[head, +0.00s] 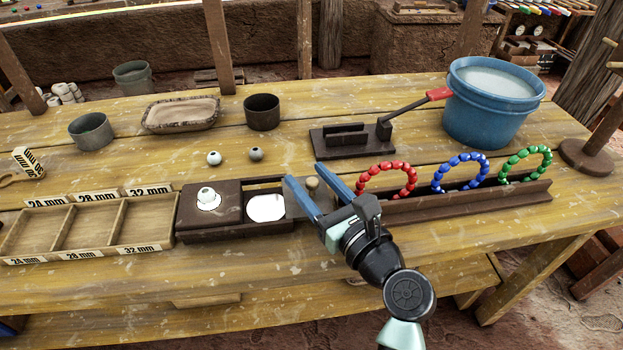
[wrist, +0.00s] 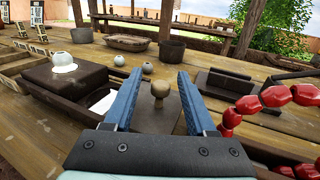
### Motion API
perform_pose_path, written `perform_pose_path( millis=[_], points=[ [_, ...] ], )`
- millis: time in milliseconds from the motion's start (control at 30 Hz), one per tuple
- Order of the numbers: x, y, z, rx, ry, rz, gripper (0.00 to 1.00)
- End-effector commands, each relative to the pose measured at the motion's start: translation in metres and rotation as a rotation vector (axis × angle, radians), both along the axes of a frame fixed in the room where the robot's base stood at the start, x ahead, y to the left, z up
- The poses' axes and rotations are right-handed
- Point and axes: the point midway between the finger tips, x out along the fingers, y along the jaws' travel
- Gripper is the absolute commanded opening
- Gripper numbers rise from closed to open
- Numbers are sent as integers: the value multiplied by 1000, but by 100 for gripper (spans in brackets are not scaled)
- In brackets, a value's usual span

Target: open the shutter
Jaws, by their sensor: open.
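A long dark wooden box (head: 227,223) sits at the front middle of the table. A pale round knob (head: 313,186) stands near its right end; the wrist view shows the knob (wrist: 160,91) on a flat grey-brown plate (wrist: 163,118), which I take as the shutter. Left of the plate is a recess with a white patch (head: 266,207). In the wrist view the knob shows between the fingers, with gaps on both sides. My fingers partly hide the plate.
A white ball (head: 208,197) sits on the box's left block. A trough (head: 460,204) with red, blue and green bead rings is close on the right. A sorting tray (head: 88,225) is at left. Two small balls, bowls, a lever tool (head: 352,140) and a blue bucket (head: 490,105) stand behind.

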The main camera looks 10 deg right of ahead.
Motion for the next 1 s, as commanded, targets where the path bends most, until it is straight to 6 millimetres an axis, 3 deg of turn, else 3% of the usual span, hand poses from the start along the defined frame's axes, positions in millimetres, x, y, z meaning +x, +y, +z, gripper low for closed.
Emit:
perform_pose_path(
  millis=[267,700,1000],
  points=[
    [-18,-9,1,1,1,-4,56],
    [-102,-43,1,0,2,-3,56],
    [-120,-50,0,0,0,0,56]
  ],
)
